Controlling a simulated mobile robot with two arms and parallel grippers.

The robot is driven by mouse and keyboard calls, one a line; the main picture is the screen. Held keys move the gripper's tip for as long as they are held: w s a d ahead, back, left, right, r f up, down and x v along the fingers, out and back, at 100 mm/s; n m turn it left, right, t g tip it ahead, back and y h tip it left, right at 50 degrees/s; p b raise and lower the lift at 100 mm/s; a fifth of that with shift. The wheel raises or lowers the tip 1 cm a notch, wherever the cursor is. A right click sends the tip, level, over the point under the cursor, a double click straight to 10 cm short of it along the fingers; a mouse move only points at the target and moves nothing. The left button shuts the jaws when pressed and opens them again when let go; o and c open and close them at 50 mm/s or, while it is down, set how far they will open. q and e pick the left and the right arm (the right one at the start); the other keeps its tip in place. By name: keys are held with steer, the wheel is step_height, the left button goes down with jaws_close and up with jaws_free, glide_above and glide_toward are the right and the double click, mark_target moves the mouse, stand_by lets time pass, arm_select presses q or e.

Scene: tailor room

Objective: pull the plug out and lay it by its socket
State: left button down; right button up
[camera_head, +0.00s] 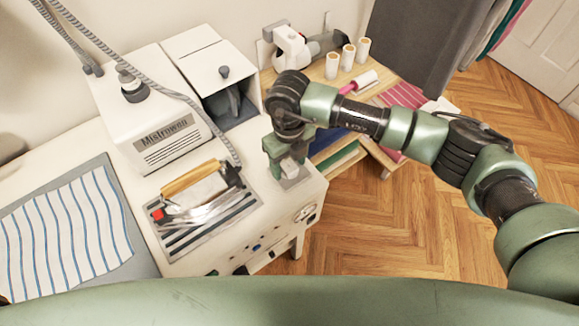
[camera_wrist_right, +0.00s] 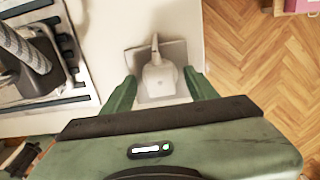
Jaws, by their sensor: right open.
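The plug (camera_wrist_right: 160,78) is a pale grey-white body with a narrow stem, standing on the square socket plate (camera_wrist_right: 178,52) in the right wrist view. In the head view the socket plate (camera_head: 296,184) lies at the right end of the white table, with the plug mostly hidden by my gripper. My right gripper (camera_head: 287,163) is above it, pointing down. Its green fingers are open, one on each side of the plug, with visible gaps. My left gripper is not in view.
An iron (camera_head: 195,192) rests on a striped stand left of the socket, its hose (camera_head: 185,98) rising to a white steam unit (camera_head: 150,120). A striped cloth (camera_head: 65,235) lies at left. A wooden shelf (camera_head: 330,88) with thread spools stands behind. Wooden floor is clear at right.

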mark_target(289, 166)
stand_by(0.7)
jaws_close()
steer(key=shift+r, duration=0.2)
steer(key=shift+r+p, duration=1.4)
steer(key=shift+r, duration=1.45)
